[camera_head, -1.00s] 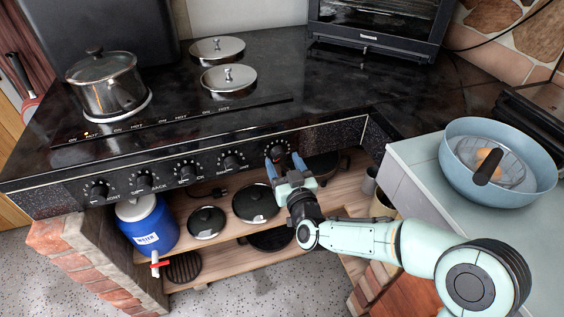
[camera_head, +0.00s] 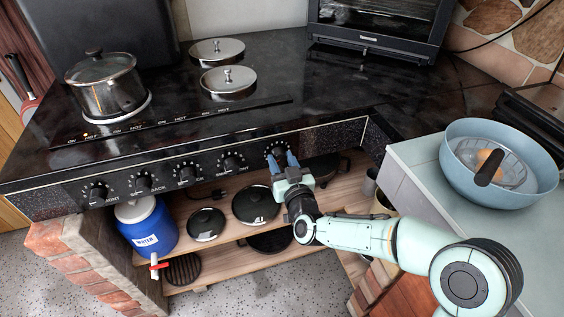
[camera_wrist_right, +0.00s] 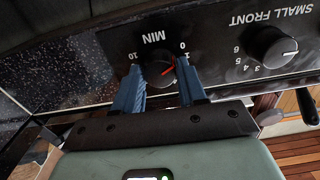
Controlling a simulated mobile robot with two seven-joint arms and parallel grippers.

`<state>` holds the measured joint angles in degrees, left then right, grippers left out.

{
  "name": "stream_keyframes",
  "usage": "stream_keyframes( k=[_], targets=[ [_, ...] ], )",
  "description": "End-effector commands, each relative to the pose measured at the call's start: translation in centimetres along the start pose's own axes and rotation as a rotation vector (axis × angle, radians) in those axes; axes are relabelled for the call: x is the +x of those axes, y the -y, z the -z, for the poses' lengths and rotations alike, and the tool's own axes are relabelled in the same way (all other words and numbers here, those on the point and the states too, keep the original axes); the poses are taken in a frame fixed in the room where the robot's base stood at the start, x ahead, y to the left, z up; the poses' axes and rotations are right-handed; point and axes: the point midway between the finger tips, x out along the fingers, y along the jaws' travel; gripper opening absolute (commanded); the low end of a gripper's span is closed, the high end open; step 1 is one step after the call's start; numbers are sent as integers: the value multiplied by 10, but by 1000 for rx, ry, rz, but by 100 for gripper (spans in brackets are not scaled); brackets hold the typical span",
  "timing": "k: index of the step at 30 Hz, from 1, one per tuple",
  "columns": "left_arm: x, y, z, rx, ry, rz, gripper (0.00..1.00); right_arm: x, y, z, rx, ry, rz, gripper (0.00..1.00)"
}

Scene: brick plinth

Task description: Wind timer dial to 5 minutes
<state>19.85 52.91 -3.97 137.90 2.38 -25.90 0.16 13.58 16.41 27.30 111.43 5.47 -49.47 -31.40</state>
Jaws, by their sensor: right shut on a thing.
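The timer dial (camera_wrist_right: 158,74) is a dark round knob with a red pointer line, set in the black front panel under the word MIN. The right wrist view shows it upside down, with marks 0, 1 and 10 around it. The red line points to the upper right, near the 1. My right gripper (camera_head: 281,158) is at the right end of the knob row in the head view. Its blue fingers (camera_wrist_right: 163,76) are shut on the dial's two sides and hide part of the scale. My left gripper is not in view.
Several stove knobs (camera_head: 187,174) line the panel to the left; the small front knob (camera_wrist_right: 272,47) is close to my fingers. Lids and a blue water container (camera_head: 149,228) sit on the shelf below. A counter with a blue bowl (camera_head: 462,178) is at right.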

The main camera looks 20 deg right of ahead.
Motion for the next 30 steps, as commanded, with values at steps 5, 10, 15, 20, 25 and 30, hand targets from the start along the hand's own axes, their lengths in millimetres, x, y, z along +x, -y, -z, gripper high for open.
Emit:
stream_keyframes(
  k=[5,10,15,20,25,30],
  targets=[
    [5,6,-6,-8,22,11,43,0,0,-1,81,-1,0,10],
    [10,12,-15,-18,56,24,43,0,0,-1,212,-1,-1,10],
    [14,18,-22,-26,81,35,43,0,0,-1,373,1,0,10],
    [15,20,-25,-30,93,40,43,0,0,-1,525,2,0,10],
    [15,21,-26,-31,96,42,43,0,0,-1,686,2,0,10],
    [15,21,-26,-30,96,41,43,0,0,-1,847,3,0,10]
  ],
)
